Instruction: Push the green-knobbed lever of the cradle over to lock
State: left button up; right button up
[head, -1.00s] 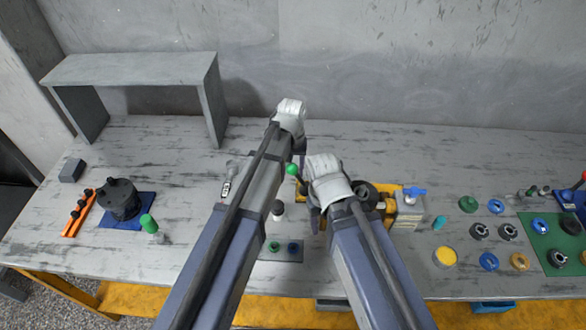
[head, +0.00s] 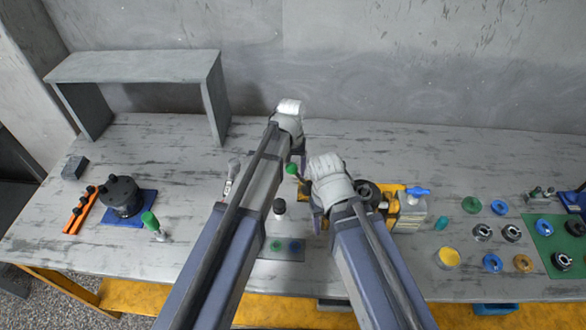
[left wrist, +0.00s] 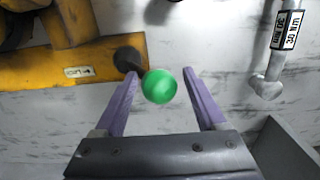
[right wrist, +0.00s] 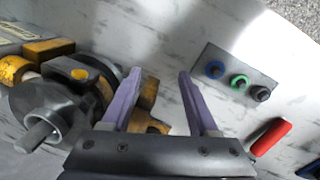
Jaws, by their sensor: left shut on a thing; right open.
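The green knob (head: 292,169) of the lever sits beside the yellow cradle; the left wrist view shows this knob (left wrist: 159,86) on a short dark stem at the end of the yellow cradle (left wrist: 35,66), which bears a small label. In the right wrist view my right gripper (right wrist: 158,75) is open and empty, beside the dark motor (right wrist: 50,105) held in the cradle. My arms hide much of the cradle in the head view.
A grey wrench-like tool (left wrist: 275,50) with a label lies near the left gripper. A grey plate (right wrist: 238,80) with coloured rings lies near the right gripper. A grey shelf (head: 135,68) stands at the back left. Several rings and parts lie right, around a green mat (head: 550,232).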

pick_arm(q)
jog(key=shift+o, duration=0.5)
jog(key=shift+a, duration=0.2)
jog(key=shift+w+d, duration=0.1)
jog(key=shift+r+p, duration=0.25)
jog(key=shift+p, duration=0.1)
notch_tip(320, 180, up, 6)
jog(key=p, duration=0.5)
jog(key=shift+d+f, duration=0.1)
jog(key=shift+f, duration=0.1)
jog(key=shift+f, duration=0.1)
